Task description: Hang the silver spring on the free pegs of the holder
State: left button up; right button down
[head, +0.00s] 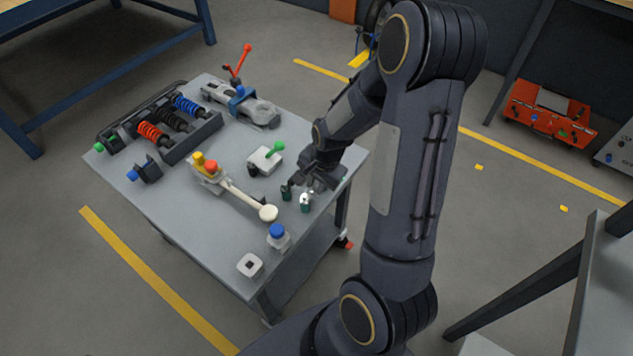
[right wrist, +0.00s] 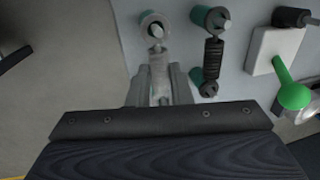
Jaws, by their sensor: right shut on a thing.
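My right gripper (head: 318,182) is low over the near right side of the grey table. In the right wrist view its fingers (right wrist: 156,88) are shut on the silver spring (right wrist: 157,63). The spring's far end is right by a green peg with a silver tip (right wrist: 156,26); I cannot tell whether it is hooked on. Beside it, a dark spring (right wrist: 213,54) stretches between two green pegs, a far one (right wrist: 212,18) and a near one (right wrist: 205,82). Any peg under my gripper is hidden. In the head view, green pegs (head: 305,204) show just in front of the gripper. My left gripper is out of view.
A white block with a green-knobbed lever (head: 265,159) stands close to the left of my gripper in the head view. A lever with a cream knob (head: 268,213), a blue-capped piece (head: 278,236) and a rack of coloured coil springs (head: 172,123) also stand on the table.

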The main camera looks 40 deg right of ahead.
jog(key=c, duration=1.2)
grip_release()
jog(key=shift+c, duration=0.2)
notch_tip(320, 180, up, 8)
jog(key=s+p, duration=0.1)
jog(key=p, duration=0.1)
jog(key=shift+s+d+f, duration=0.15)
jog(key=shift+s+d, duration=0.05)
jog(key=shift+s, duration=0.05)
jog(key=s+a+r+n+t+y+p, duration=0.1)
jog(key=s+a+r+n+p, duration=0.3)
jog(key=r, duration=0.7)
jog(key=s+a+r+n+t+y+p, duration=0.2)
jog(key=s+a+r+n+p, duration=0.3)
jog(key=s+a+r+n, duration=0.4)
notch_tip(320, 180, up, 2)
jog(key=shift+s+a+r, duration=0.25)
jog(key=shift+s+a, duration=0.1)
jog(key=shift+s, duration=0.4)
